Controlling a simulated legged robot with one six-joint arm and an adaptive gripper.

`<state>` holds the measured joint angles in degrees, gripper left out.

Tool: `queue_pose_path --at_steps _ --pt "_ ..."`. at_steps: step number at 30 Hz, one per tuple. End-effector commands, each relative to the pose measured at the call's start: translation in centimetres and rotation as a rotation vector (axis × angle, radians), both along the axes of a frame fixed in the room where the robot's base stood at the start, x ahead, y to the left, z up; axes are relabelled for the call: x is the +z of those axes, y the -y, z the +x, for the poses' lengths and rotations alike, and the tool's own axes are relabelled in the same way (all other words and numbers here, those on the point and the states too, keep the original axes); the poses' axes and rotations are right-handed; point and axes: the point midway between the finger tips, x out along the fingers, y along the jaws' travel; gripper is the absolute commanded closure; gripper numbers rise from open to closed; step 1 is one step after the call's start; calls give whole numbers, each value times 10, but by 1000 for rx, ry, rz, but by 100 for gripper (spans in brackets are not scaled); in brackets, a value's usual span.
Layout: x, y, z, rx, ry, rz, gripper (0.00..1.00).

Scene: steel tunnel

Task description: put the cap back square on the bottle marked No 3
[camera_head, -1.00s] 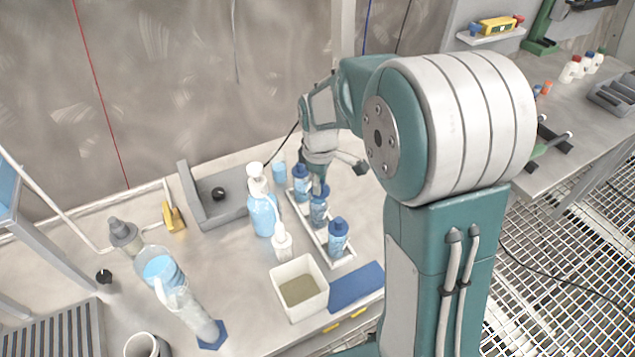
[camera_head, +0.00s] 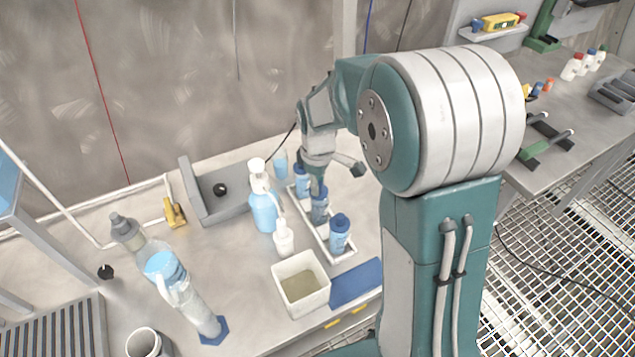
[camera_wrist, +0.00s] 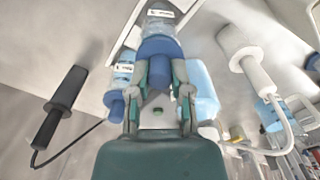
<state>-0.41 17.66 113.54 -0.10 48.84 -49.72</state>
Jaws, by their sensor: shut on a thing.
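A pale rack (camera_head: 322,235) on the bench holds three blue bottles in a row: a front bottle (camera_head: 340,236), a middle bottle (camera_head: 319,210) and a rear bottle (camera_head: 302,182). My gripper (camera_wrist: 158,88) is above the middle one, its fingers shut on both sides of a blue cap (camera_wrist: 158,50). In the wrist view a labelled bottle (camera_wrist: 161,14) lines up behind this cap; the cap looks on or very close to its neck. I cannot tell whether it sits square. Another blue-capped bottle (camera_wrist: 123,72) is beside it. The label numbers are too small to read.
A wash bottle (camera_head: 264,208) and a small white bottle (camera_head: 283,238) stand close left of the rack. A square tub (camera_head: 300,300) and a blue mat (camera_head: 355,284) lie in front. A grey holder (camera_head: 205,205) is behind left.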

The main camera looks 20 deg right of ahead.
Motion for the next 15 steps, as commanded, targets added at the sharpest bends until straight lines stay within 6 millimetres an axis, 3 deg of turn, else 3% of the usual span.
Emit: queue_pose_path --at_steps 15 --pt "-5 2 0 0 0 0 98"
